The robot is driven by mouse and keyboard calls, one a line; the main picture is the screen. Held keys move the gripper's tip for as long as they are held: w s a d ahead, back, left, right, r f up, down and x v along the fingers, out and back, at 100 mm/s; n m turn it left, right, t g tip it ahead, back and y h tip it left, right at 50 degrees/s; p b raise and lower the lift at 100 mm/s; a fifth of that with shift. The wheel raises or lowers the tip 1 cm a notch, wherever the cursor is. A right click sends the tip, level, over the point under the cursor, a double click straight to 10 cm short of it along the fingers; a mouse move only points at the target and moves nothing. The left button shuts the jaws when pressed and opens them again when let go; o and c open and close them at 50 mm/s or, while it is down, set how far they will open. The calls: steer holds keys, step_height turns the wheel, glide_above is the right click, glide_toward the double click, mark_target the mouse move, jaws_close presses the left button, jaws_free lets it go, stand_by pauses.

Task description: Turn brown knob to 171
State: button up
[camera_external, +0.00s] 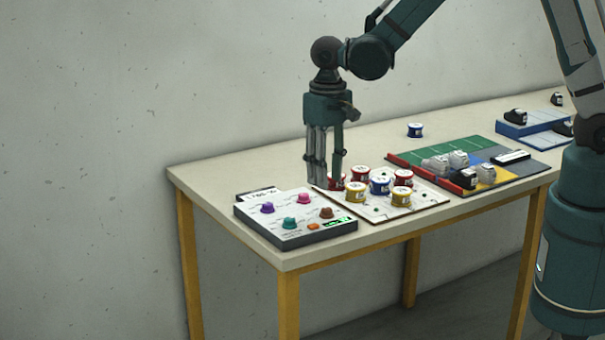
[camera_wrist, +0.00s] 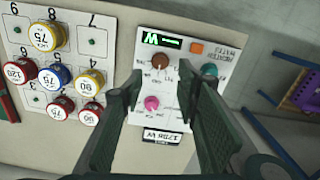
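The brown knob (camera_external: 326,212) sits at the right front of a white-topped control panel (camera_external: 263,226). In the wrist view the brown knob (camera_wrist: 160,61) shows clear beyond my fingertips, near the small green display (camera_wrist: 160,40). A pink knob (camera_wrist: 151,102) shows between my fingers and a teal knob (camera_wrist: 210,70) beside the right finger. The purple knob (camera_external: 267,207) shows only in the external view. My gripper (camera_external: 326,184) points down above the table, by the panel's back right side. Its fingers (camera_wrist: 165,82) are apart with nothing between them. The display digits are too small to read.
An orange button (camera_external: 313,226) is on the panel near the brown knob. A numbered white board (camera_external: 425,196) with several red, yellow and blue spools stands close to the panel's right.

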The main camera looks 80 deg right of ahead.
mark_target(327, 209)
steer(key=shift+f, duration=0.1)
steer(key=shift+f+b, duration=0.3)
steer(key=shift+f, duration=3.5)
steer(key=c, duration=0.9)
